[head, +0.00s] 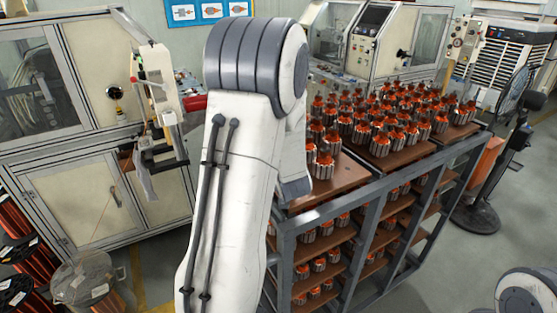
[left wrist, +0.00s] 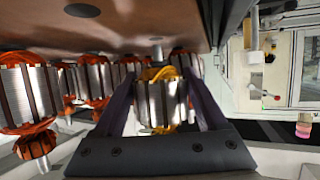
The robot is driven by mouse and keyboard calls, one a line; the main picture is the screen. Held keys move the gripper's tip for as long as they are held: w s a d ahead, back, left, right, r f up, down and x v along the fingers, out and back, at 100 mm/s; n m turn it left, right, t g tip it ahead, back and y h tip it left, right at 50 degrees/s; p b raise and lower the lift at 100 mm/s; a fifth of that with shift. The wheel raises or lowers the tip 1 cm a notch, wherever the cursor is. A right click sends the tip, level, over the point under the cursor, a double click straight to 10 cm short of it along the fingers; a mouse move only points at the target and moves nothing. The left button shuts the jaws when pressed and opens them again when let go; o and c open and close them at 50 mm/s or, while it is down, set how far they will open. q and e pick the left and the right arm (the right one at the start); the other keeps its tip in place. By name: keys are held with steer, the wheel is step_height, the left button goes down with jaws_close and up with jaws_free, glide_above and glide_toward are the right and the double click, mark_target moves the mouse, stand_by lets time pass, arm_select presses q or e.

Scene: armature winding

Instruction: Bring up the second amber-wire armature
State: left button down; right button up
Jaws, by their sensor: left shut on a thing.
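In the left wrist view, my left gripper (left wrist: 160,108) has its two dark fingers closed on the sides of an armature with amber-yellow wire (left wrist: 162,98). A short shaft end of this armature points toward the brown board (left wrist: 120,22) at the top of that picture. Other armatures, with orange-red wire (left wrist: 28,95), stand close beside and behind it. In the head view my left arm covers the rack's near left corner, and its gripper and the amber-wire armature are hidden. My right gripper is out of view.
A metal rack (head: 375,195) holds brown boards crowded with orange-wire armatures (head: 395,115) on top and more on lower shelves. A winding machine (head: 155,90) stands at left, another cabinet (head: 385,40) behind. A fan (head: 485,180) stands right of the rack.

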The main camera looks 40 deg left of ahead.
arm_select(q)
steer(key=shift+f+b, duration=0.5)
steer(key=shift+b, duration=0.05)
jaws_free()
steer(key=shift+f, duration=0.15)
steer(key=shift+s, duration=0.1)
steer(key=b+v, duration=0.1)
steer(key=v, duration=0.4)
steer(key=b+v, duration=0.3)
steer(key=b, duration=0.1)
steer(key=shift+s+d, duration=0.15)
steer(key=shift+d, duration=0.1)
steer(key=shift+b+v, duration=0.55)
steer(key=shift+v, duration=0.4)
